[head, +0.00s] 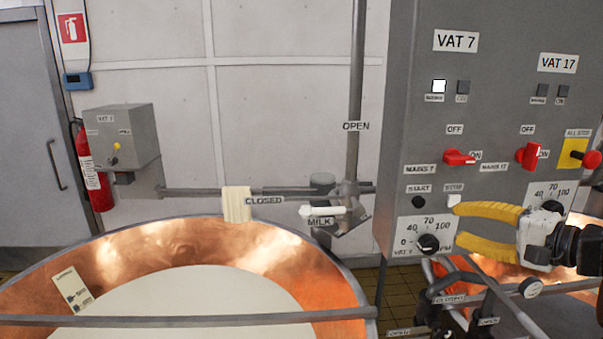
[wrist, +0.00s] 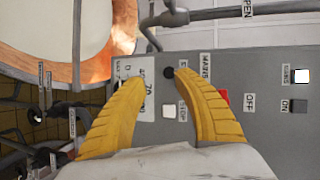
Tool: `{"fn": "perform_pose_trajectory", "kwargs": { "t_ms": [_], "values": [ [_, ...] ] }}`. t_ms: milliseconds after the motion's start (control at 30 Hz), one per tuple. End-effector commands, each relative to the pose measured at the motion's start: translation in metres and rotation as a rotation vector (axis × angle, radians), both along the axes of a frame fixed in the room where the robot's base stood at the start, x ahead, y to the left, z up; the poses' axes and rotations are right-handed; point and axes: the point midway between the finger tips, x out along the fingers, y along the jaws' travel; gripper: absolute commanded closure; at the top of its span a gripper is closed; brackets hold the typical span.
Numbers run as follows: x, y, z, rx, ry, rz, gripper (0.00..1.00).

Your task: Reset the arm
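My gripper (head: 458,225) is at the right of the head view, reaching leftward with its two yellow fingers apart and nothing between them. It is in front of the lower part of the grey control panel (head: 412,110), close to the stop button (head: 454,200) and the VAT 7 dial (head: 428,243). In the wrist view the open fingers (wrist: 156,80) point at the panel face, with the black start button (wrist: 168,73) and white stop button (wrist: 169,111) between them. I cannot tell whether a fingertip touches the panel.
A copper vat (head: 130,258) of white liquid fills the lower left. A bar (head: 200,320) crosses its front. A milk pipe with a white handle (head: 322,211) stands left of the panel. Pipes and valves (head: 440,300) crowd below my gripper. A second vat (head: 585,228) is behind it.

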Motion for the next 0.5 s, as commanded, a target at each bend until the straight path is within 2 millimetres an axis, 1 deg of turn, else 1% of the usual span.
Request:
{"fn": "perform_pose_trajectory", "kwargs": {
  "t_ms": [33, 67, 100, 167, 200, 267, 300, 400, 500],
  "values": [
    [-0.007, 0.033, -0.048, -0.069, 0.052, 0.041, 0.64],
    [-0.012, 0.049, -0.068, -0.117, 0.083, 0.062, 0.64],
    [-0.020, 0.068, -0.096, -0.183, 0.122, 0.089, 0.64],
    [-0.036, 0.094, -0.138, -0.293, 0.175, 0.132, 0.64],
    [-0.048, 0.110, -0.167, -0.372, 0.206, 0.163, 0.64],
    [-0.069, 0.129, -0.211, -0.501, 0.244, 0.210, 0.64],
    [-0.084, 0.140, -0.240, -0.595, 0.262, 0.242, 0.64],
    [-0.118, 0.154, -0.306, -0.837, 0.282, 0.318, 0.64],
    [-0.143, 0.156, -0.351, -1.043, 0.270, 0.377, 0.64]
  ]
}}
